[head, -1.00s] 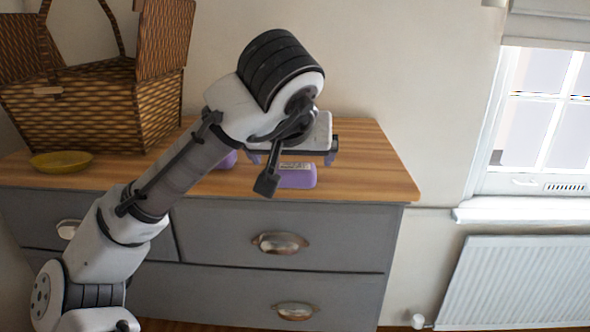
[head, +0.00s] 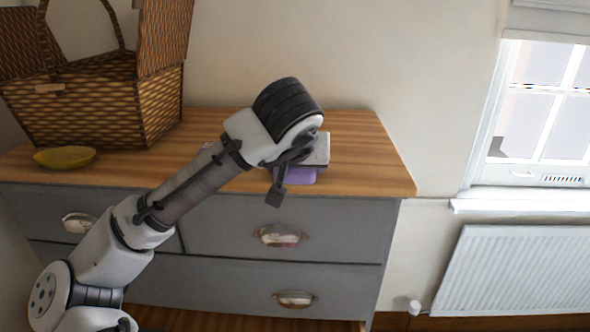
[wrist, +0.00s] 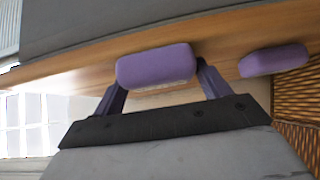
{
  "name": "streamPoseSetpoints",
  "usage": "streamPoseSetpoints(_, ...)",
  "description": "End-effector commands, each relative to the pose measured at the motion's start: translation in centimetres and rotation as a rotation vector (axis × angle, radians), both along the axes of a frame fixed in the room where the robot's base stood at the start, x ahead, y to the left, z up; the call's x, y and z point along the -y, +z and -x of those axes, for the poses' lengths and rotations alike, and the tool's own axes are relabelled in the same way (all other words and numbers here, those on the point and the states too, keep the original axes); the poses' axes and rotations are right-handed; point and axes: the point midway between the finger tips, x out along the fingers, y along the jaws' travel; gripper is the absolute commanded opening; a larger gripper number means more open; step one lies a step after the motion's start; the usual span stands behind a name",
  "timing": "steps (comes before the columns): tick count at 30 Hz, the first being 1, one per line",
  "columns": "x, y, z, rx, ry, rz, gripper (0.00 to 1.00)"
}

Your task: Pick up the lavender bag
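A lavender bag (wrist: 155,66), a rounded purple block with a pale label on its side, lies on the wooden dresser top. In the head view the bag (head: 302,175) shows only partly below my gripper (head: 300,165), which hides the rest. In the wrist view the two purple fingers of my gripper (wrist: 158,78) are spread apart, with their tips close to the bag's two ends. I cannot tell whether they touch it. A second, similar purple bag (wrist: 274,60) lies to the right in the wrist view; my arm mostly hides it in the head view.
A wicker basket (head: 105,105) with open lids stands at the back left of the dresser top (head: 365,150). A yellow dish (head: 64,157) lies in front of it. The dresser top is clear right of my gripper. A radiator (head: 515,270) is below the window at right.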

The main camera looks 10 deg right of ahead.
Motion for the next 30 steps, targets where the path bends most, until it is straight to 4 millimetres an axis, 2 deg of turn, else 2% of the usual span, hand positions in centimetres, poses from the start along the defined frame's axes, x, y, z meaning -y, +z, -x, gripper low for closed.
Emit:
streamPoseSetpoints(1,0.0,0.0,0.0,0.0,0.0,0.0,0.69)
streamPoseSetpoints(6,0.0,0.0,0.0,0.0,0.0,0.0,0.49)
streamPoseSetpoints(14,0.0,0.2,0.0,0.0,0.0,0.0,0.49)
streamPoseSetpoints(20,0.0,1.5,0.0,0.001,0.0,0.0,0.49)
streamPoseSetpoints(25,0.1,4.8,0.0,0.003,-0.001,0.0,0.49)
streamPoseSetpoints(30,0.2,10.3,0.1,0.003,-0.001,0.002,0.49)
